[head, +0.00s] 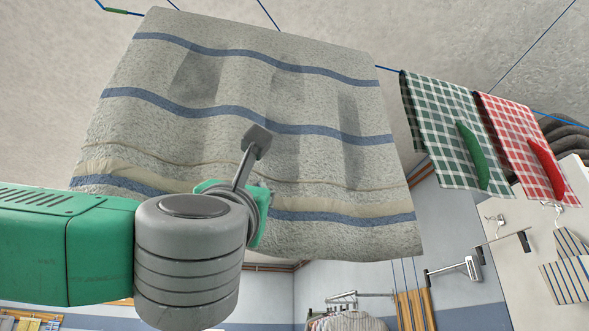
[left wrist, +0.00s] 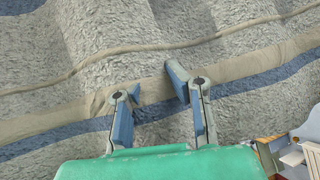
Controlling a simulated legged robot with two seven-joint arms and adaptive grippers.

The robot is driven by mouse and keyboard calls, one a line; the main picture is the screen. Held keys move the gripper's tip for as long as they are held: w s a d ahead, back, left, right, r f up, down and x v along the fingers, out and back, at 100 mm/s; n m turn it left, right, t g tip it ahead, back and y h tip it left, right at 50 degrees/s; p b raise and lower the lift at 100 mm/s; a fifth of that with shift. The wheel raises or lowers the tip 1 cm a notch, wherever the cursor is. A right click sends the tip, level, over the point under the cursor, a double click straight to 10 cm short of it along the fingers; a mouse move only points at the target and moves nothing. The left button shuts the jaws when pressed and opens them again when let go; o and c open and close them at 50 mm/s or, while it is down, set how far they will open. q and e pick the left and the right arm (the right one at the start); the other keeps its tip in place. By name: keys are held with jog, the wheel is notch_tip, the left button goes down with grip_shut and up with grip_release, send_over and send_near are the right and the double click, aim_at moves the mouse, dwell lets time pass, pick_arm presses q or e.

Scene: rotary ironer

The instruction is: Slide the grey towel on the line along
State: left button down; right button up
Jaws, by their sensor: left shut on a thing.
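The grey towel (head: 240,155) hangs over the blue line (head: 388,68), large and slightly tilted, with blue stripes and a cream band near its lower edge. My left gripper (head: 254,150) is in front of the towel's lower middle. In the left wrist view, its two fingers (left wrist: 155,95) stand somewhat apart at the cream band, shut on cloth of the grey towel (left wrist: 230,45). The exact grip between the fingertips is hard to make out. My right gripper is not in view.
To the right of the towel, a green checked cloth (head: 435,115) and a red checked cloth (head: 520,135) hang with a small gap from it. A rack of clothes (head: 345,322) stands low behind. A striped cloth (head: 565,280) hangs at the right edge.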

pick_arm(q)
jog(key=shift+s+a+b, duration=0.25)
jog(key=shift+a+b, duration=0.15)
jog(key=shift+a, duration=0.4)
jog(key=shift+s+a+b, duration=0.25)
jog(key=shift+a+b, duration=0.15)
jog(key=shift+a, duration=0.35)
jog(key=shift+s+a+b, duration=0.25)
jog(key=shift+a+b, duration=0.15)
jog(key=shift+a, duration=0.4)
jog(key=shift+s+a+f+b, duration=0.1)
jog(key=shift+a+b, duration=0.45)
jog(key=c, duration=1.5)
grip_release()
jog(key=shift+a, duration=0.1)
jog(key=shift+c, duration=0.2)
jog(key=shift+f, duration=0.1)
